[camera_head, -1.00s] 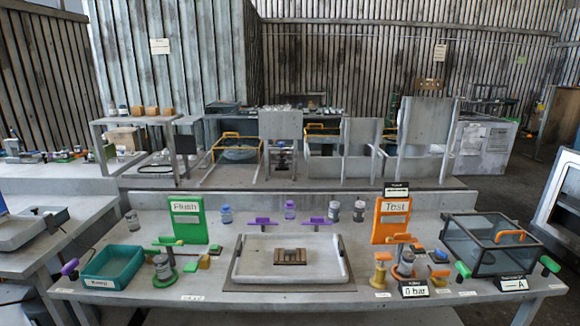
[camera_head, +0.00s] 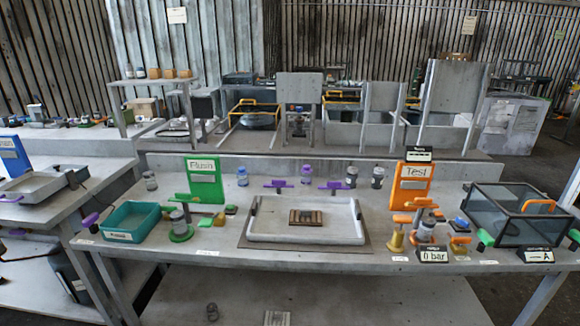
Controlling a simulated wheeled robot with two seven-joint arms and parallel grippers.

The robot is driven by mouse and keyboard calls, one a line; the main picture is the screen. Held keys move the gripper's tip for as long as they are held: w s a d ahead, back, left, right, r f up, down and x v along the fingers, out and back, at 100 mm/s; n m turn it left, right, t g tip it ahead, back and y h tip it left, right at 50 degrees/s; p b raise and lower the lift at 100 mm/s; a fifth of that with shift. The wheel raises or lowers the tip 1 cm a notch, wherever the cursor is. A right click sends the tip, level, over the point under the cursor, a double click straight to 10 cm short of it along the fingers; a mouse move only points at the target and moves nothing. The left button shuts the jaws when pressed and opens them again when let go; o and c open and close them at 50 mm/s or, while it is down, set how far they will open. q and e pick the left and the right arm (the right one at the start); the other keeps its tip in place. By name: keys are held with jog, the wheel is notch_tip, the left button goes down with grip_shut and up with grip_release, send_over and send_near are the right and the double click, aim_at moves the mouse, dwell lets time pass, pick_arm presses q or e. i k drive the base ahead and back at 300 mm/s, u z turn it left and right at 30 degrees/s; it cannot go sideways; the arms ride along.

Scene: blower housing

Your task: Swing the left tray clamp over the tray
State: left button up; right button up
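The white tray (camera_head: 262,233) lies flat on the workbench with a small brown slatted block (camera_head: 305,217) in it. Two purple clamps stand behind the tray's back edge. The left tray clamp (camera_head: 281,185) has its bar lying roughly along the back edge, not over the tray. The right tray clamp (camera_head: 333,186) lies the same way. Neither of my grippers is in view.
Left of the tray are a teal bin (camera_head: 125,235), a green Flush panel (camera_head: 206,180) and a jar on a green stand. Right of it are an orange Test panel (camera_head: 411,185), fittings and a grey lidded box (camera_head: 512,215).

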aim_at(278, 184)
jog(key=z, duration=0.45)
jog(key=i, duration=0.75)
jog(key=z, duration=0.25)
